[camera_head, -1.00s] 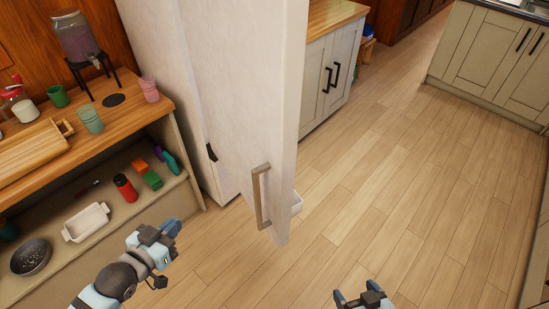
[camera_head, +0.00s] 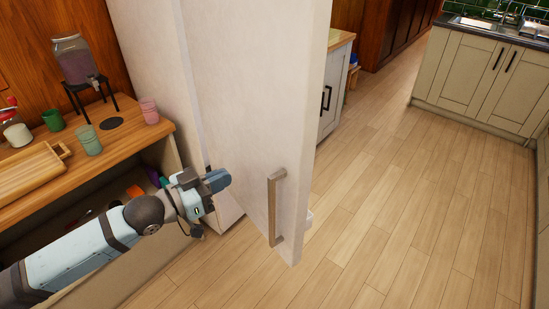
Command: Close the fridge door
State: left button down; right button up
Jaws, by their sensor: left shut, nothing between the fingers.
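The white fridge door (camera_head: 262,110) stands open in the head view, swung out toward me, with its vertical handle (camera_head: 275,207) near its lower free edge. The fridge body (camera_head: 160,60) is behind it to the left, mostly hidden by the door. My left gripper (camera_head: 222,180) is shut and empty, left of the handle and in front of the lower left part of the door. I cannot tell if it touches the door. My right gripper is out of view.
A wooden shelf unit (camera_head: 165,130) with a drink dispenser (camera_head: 76,60), cups and a wooden tray stands at the left, close to my left arm. Cabinets (camera_head: 475,80) stand at the far right. The wooden floor (camera_head: 400,200) right of the door is clear.

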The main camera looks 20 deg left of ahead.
aim_at(278, 152)
pick_arm(q)
jog(key=p+x, duration=0.1)
jog(key=x, duration=1.2)
